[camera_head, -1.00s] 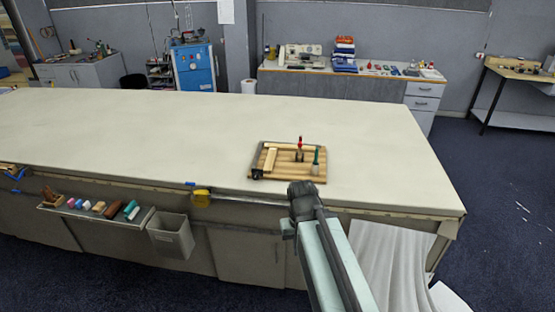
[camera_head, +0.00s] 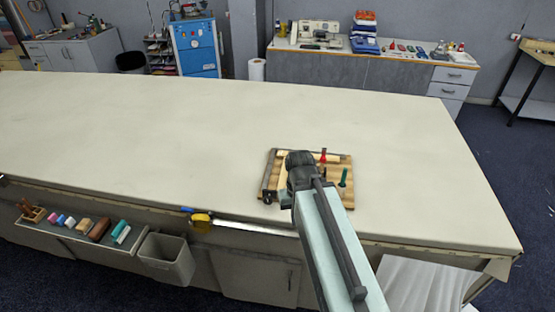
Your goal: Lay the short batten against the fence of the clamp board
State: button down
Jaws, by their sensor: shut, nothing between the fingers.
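The clamp board (camera_head: 335,201), a striped wooden board, lies near the front edge of the cloth table. A dark strip, likely the fence, runs along its left side (camera_head: 270,175). A light batten (camera_head: 333,158) lies along its far side, partly hidden. The short batten cannot be clearly made out; my arm covers the middle of the board. A red-handled clamp (camera_head: 323,155) and a green-handled clamp (camera_head: 344,178) stand on the board. My gripper (camera_head: 299,158) is shut and empty, over the board's left half in the picture; whether it touches anything cannot be told.
The cloth table (camera_head: 150,130) is clear to the left of the board. A tool tray (camera_head: 75,232), a grey bin (camera_head: 167,258) and a yellow item (camera_head: 201,222) are along the table's front side. White cloth (camera_head: 425,287) hangs at the right.

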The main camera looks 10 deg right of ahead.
aim_at(283, 175)
jog(key=u, duration=0.7)
jog(key=i, duration=1.2)
jog(key=u, duration=0.95)
